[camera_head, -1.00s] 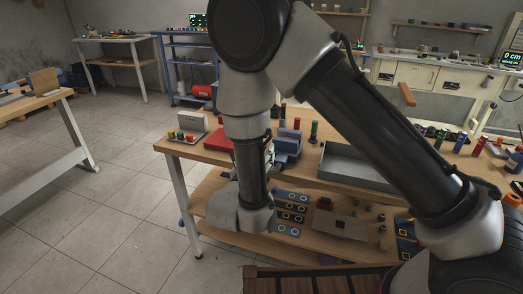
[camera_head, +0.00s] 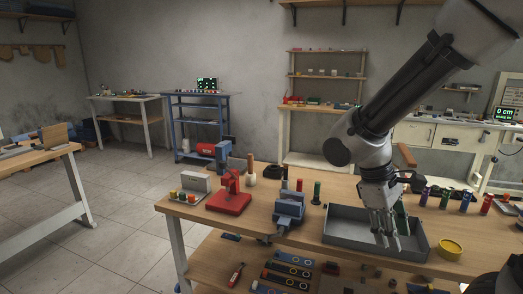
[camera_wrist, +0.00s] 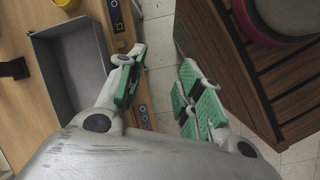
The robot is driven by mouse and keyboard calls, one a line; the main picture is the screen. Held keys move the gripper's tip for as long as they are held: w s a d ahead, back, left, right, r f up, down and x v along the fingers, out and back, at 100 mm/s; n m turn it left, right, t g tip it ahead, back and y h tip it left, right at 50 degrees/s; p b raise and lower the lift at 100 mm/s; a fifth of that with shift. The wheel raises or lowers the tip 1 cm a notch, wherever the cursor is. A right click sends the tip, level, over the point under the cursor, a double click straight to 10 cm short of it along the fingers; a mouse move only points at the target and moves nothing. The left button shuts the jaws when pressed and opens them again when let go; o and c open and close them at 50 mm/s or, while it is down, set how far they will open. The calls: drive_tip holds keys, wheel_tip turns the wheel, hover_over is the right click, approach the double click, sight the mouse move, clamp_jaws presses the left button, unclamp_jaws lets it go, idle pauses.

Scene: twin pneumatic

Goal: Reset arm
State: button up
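My arm (camera_head: 402,90) reaches in from the upper right in the head view and bends down at the elbow. My gripper (camera_head: 388,243) hangs in front of the grey tray (camera_head: 345,238) on the wooden workbench, fingers pointing down. In the wrist view my gripper (camera_wrist: 161,60) has its two green-padded fingers spread apart, with only floor and the bench edge between them. It holds nothing. The tray (camera_wrist: 69,108) lies left of the fingers there.
A red press (camera_head: 230,198), a blue vise (camera_head: 289,207) and a yellow round container (camera_head: 451,247) stand on the bench. Coloured cylinders stand at the right. A dark slatted wooden surface (camera_wrist: 232,65) lies right of my fingers. Open floor (camera_head: 115,215) is at the left.

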drive_tip(key=s+d+r+m+t+y, duration=0.2)
drive_tip(key=s+d+r+m+t, duration=0.1)
drive_tip(key=d+r+m, duration=0.1)
drive_tip(key=s+d+r+m+t+y, duration=0.2)
drive_tip(key=s+d+r+m+t, duration=0.1)
drive_tip(key=r, duration=0.4)
drive_tip(key=shift+d+r+m, duration=0.15)
drive_tip(key=shift+d+m, duration=0.3)
drive_tip(key=shift+m, duration=0.15)
